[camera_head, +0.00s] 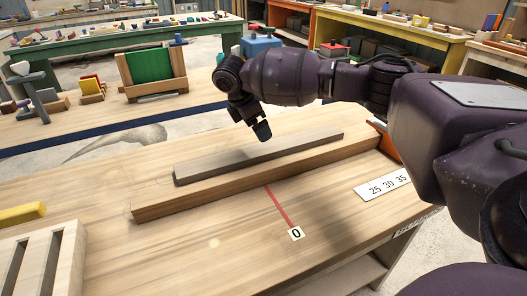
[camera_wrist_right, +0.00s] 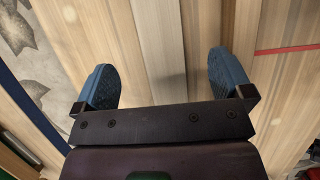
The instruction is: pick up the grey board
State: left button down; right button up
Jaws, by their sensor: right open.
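The grey board (camera_head: 250,157) is a long, narrow strip lying at a slant on the workbench, along the far side of a longer light-wood beam (camera_head: 200,199). My right gripper (camera_head: 262,132) hangs just above the board, right of its middle, pointing down. In the right wrist view my right gripper (camera_wrist_right: 165,70) is open, with its two blue fingertips spread apart. The greyish board (camera_wrist_right: 160,40) runs between them in that view. Nothing is held. My left gripper is not in view.
On the workbench (camera_head: 230,240), a red line (camera_head: 280,206) runs from the beam to a "0" tag (camera_head: 296,233). A number plate (camera_head: 388,185) lies at the right, a slatted wooden frame (camera_head: 40,255) and yellow block (camera_head: 22,214) at the left. A green panel in a stand (camera_head: 150,68) is behind.

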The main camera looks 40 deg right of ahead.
aim_at(266, 147)
jog(key=x, duration=0.3)
jog(key=shift+w+f+b, duration=0.1)
jog(key=shift+f+b, duration=0.15)
jog(key=shift+b, duration=0.05)
jog(key=shift+d+f, duration=0.1)
jog(key=shift+f, duration=0.15)
jog(key=b+x, duration=0.2)
jog(key=x, duration=0.2)
jog(key=shift+f, duration=0.25)
jog(key=shift+d+f, duration=0.1)
jog(key=shift+f, duration=0.15)
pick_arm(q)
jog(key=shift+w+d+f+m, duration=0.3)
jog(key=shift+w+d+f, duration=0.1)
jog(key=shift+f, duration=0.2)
pick_arm(e)
jog(key=shift+r, duration=0.2)
jog(key=shift+c, duration=0.3)
jog(key=c, duration=1.2)
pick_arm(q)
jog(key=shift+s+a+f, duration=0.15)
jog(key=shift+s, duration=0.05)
